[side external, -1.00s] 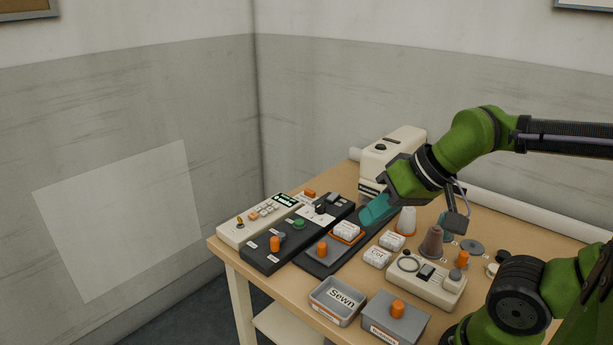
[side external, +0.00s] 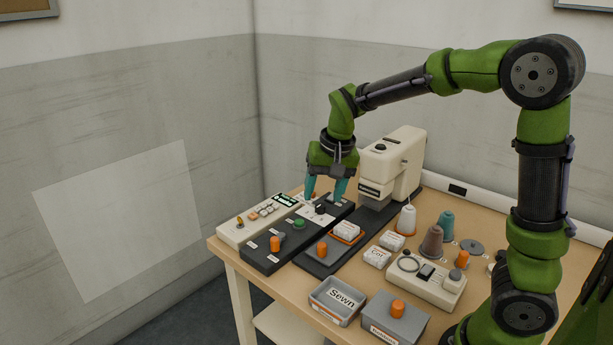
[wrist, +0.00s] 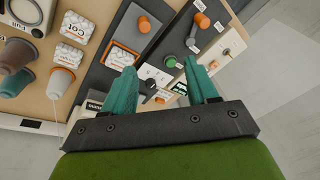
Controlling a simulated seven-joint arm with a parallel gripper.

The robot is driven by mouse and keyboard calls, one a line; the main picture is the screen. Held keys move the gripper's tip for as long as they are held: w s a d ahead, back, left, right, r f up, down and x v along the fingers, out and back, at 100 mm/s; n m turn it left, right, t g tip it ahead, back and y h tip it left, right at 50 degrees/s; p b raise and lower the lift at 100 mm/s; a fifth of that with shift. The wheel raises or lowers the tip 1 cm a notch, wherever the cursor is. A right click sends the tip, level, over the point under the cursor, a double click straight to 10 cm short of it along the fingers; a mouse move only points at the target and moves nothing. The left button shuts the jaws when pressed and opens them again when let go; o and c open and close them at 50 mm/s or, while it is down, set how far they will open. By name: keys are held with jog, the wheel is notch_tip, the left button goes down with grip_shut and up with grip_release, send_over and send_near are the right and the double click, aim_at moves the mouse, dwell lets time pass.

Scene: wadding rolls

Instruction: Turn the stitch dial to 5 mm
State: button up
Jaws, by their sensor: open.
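The stitch dial is most likely the small black knob (side external: 320,209) on a white plate on the dark control console (side external: 262,258). In the wrist view the knob (wrist: 150,84) sits on that plate between my fingers. Its pointer and the scale marks are too small to read. My gripper (side external: 324,196) points down over the far part of the console, with its teal fingers apart on either side of the white plate. In the wrist view my gripper (wrist: 160,68) is open, with nothing held. I cannot tell how far the fingertips are above the plate.
The cream sewing machine (side external: 395,165) stands close to the right of my gripper. A green button (side external: 299,223) and an orange-knobbed lever (side external: 275,243) are on the console. A cream panel (side external: 258,220) lies to its left. Thread cones (side external: 407,219) and trays (side external: 337,300) stand farther right and nearer.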

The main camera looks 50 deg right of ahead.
aim_at(320, 205)
jog(key=shift+w+d+m+g+h, duration=0.5)
jog(key=shift+w+d+m+h, duration=1.9)
jog(key=shift+w+d, duration=1.9)
jog(key=shift+y, duration=0.3)
jog(key=x, duration=1)
jog(key=a+x, duration=0.1)
jog(key=x, duration=0.5)
jog(key=shift+w+d+f, duration=0.1)
jog(key=shift+w+f, duration=0.1)
jog(key=shift+w, duration=0.1)
jog(key=shift+m, duration=0.3)
jog(key=c, duration=1)
jog(key=shift+c, duration=0.2)
